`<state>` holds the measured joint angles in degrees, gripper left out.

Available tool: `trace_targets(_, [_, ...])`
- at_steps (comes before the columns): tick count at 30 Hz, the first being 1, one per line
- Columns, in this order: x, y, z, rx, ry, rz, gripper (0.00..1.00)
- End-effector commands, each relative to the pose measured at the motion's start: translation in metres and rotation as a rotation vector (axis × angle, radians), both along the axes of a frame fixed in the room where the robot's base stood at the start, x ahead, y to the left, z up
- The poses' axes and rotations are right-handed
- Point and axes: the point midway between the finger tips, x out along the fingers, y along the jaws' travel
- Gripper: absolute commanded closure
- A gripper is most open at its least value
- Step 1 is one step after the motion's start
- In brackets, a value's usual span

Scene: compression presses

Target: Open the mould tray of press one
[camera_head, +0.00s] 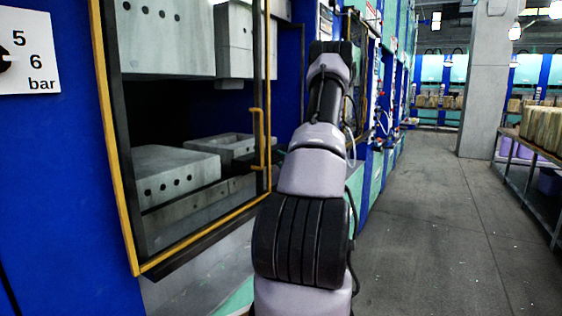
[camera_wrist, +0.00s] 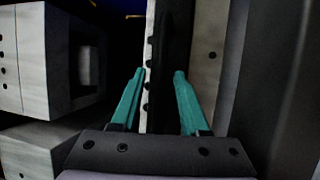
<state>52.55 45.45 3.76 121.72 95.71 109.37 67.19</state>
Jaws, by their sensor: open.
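The press stands at the left in the head view, with a yellow-framed opening (camera_head: 118,150). My arm reaches along the opening's right side and hides my gripper in the head view. In the wrist view my gripper (camera_wrist: 159,73) is open, its two teal fingers apart. A pale strip with dark holes (camera_wrist: 150,45) and a dark band show between and beyond the fingers. I cannot tell whether the fingers touch it or whether it belongs to the tray.
Grey upper blocks (camera_head: 165,42) hang above the lower ones. The yellow handle (camera_head: 258,140) is close to my arm. In the wrist view a hollow pale block (camera_wrist: 60,60) is at left and a grey panel (camera_wrist: 285,90) at right. The aisle floor (camera_head: 440,230) is clear.

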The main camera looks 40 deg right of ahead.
Motion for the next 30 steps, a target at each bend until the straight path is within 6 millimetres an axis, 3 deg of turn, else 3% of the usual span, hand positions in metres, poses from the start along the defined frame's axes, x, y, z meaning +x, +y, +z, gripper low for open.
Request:
trace_targets(3, [-0.0001, 0.0001, 0.0, 0.0, 0.0, 0.0, 0.55])
trace_targets(4, [-0.0001, 0.0001, 0.0, 0.0, 0.0, 0.0, 0.63])
trace_targets(7, [-0.0002, 0.0001, 0.0, 0.0, 0.0, 0.0, 1.0])
trace_targets(30, [-0.0006, 0.0001, -0.0006, 0.0, 0.001, 0.0, 1.0])
